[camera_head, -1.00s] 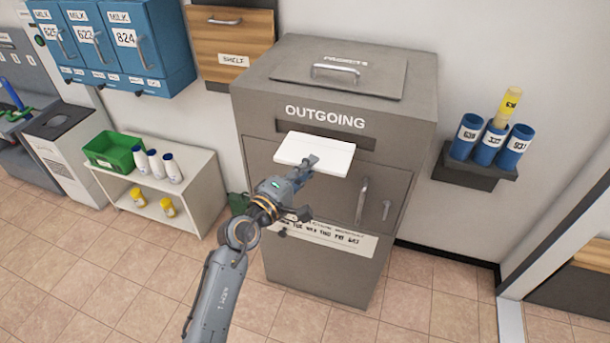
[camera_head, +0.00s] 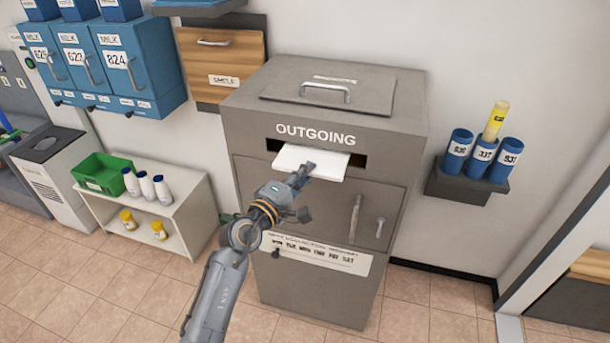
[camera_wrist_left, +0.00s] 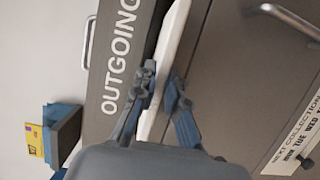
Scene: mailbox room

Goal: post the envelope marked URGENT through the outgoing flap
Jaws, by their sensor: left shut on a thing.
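A white envelope (camera_head: 312,161) lies roughly level at the dark slot (camera_head: 358,161) under the OUTGOING lettering of the grey mailbox (camera_head: 335,205). Its far edge reaches into the slot's opening, and most of it is outside. My left gripper (camera_head: 305,172) is shut on the near edge of the envelope. In the left wrist view the two fingers (camera_wrist_left: 160,92) pinch the envelope (camera_wrist_left: 172,50) next to the OUTGOING lettering. No marking is readable on the envelope. My right gripper is not in view.
The mailbox has a top handle (camera_head: 326,91) and front handles (camera_head: 355,217). A white shelf unit (camera_head: 193,207) with a green crate (camera_head: 98,173) and bottles stands at the left. A wall rack (camera_head: 470,188) with blue tubes hangs at the right. Blue milk lockers (camera_head: 105,65) hang upper left.

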